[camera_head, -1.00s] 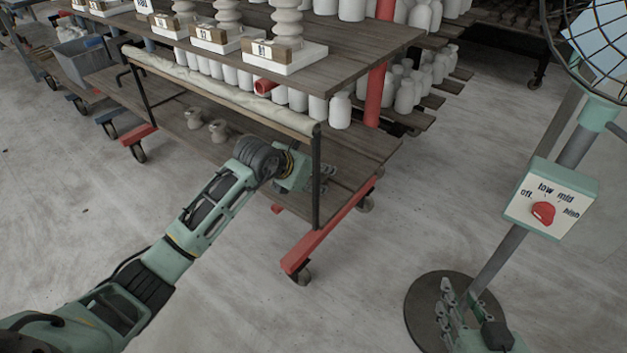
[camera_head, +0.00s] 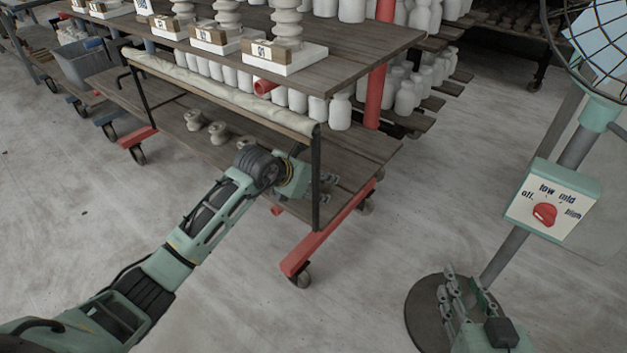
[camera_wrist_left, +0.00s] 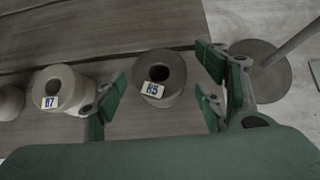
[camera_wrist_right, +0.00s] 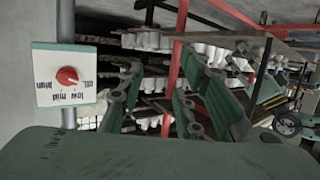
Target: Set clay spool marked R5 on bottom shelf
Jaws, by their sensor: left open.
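The grey clay spool with the label that reads R5 (camera_wrist_left: 164,73) stands upright on the wooden bottom shelf (camera_wrist_left: 135,122), in the left wrist view. I cannot tell whether the left finger touches the spool. In the head view my left gripper (camera_head: 321,190) is over the bottom shelf (camera_head: 345,158) near the cart's right end, partly behind a black post. My right gripper (camera_wrist_right: 160,98) is open and empty beside the fan stand.
A spool with a blue-marked label (camera_wrist_left: 57,92) stands left of R5; another is cut off at the edge. The upper shelf (camera_head: 370,52) overhangs the bottom shelf. A black post (camera_head: 316,175) and rolled cloth (camera_head: 220,90) edge the cart. The fan's control box (camera_head: 552,198) is at right.

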